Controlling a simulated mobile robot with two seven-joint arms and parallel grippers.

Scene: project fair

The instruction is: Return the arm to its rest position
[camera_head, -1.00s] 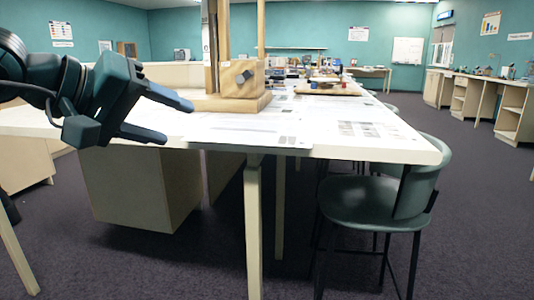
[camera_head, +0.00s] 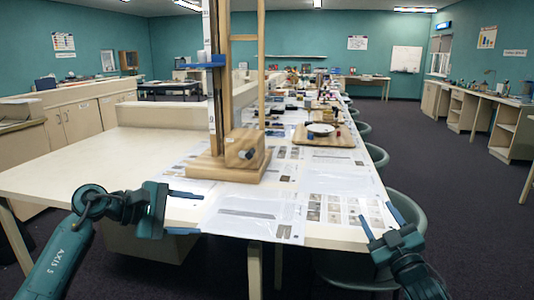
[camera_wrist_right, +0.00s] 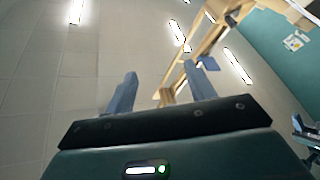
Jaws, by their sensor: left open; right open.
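My left gripper (camera_head: 192,213) is in the head view at the lower left, at the near edge of the table. Its two fingers point right, one above the other with a gap, and nothing is between them. My right gripper (camera_head: 377,213) is at the lower right by the table's near right corner, its fingers pointing up and apart. The right wrist view shows the same right gripper (camera_wrist_right: 162,90) open and empty, with the ceiling beyond it.
The white table (camera_head: 95,168) bears printed sheets (camera_head: 255,213) and a tall wooden stand (camera_head: 222,168) with a blue slider (camera_head: 205,62). Green chairs (camera_head: 408,208) line the right side. Floor to the right is clear.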

